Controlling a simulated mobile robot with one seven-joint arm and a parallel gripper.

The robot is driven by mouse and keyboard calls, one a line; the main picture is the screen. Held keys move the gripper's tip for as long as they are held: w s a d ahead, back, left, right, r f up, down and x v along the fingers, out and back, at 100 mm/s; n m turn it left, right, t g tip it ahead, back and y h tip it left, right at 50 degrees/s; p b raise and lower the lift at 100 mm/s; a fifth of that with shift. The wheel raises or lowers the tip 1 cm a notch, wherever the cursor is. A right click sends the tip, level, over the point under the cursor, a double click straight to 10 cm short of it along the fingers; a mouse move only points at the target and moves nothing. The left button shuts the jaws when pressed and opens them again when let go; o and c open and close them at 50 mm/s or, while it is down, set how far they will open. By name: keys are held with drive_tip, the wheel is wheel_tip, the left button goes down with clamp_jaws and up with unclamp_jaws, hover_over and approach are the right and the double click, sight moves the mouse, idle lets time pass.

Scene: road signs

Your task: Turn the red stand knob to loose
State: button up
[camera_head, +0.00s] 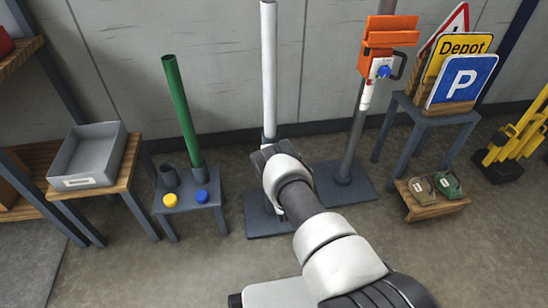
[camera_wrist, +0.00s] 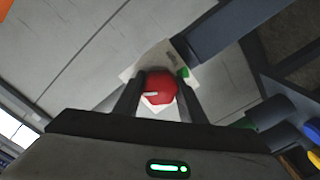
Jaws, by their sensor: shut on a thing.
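The red stand knob (camera_wrist: 160,88) shows in the wrist view between the two fingers of my gripper (camera_wrist: 158,95). It has a pale mark on its face. My gripper is shut on it. A white plate with a green patch (camera_wrist: 183,73) lies behind the knob. In the head view my arm hides the knob and most of my gripper (camera_head: 266,155). The white pole (camera_head: 268,70) of the stand rises behind my gripper, and its dark base plate (camera_head: 262,222) is on the floor. I cannot read the knob's setting.
Right of the stand is a grey post with an orange clamp (camera_head: 388,40) and a blue knob (camera_head: 384,72). Left is a small table (camera_head: 186,190) with a green pole (camera_head: 181,110). Further left is a grey tray (camera_head: 88,158). Road signs (camera_head: 462,80) stand at the right.

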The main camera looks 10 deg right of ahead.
drive_tip(key=n, duration=0.6)
drive_tip(key=shift+s+f, duration=0.1)
idle(0.6)
drive_tip(key=o, duration=1.1)
drive_tip(key=shift+c, duration=0.2)
drive_tip(key=shift+s, duration=0.1)
drive_tip(key=s+p, duration=0.4)
drive_tip(key=s, duration=1.3)
drive_tip(key=shift+s, duration=0.1)
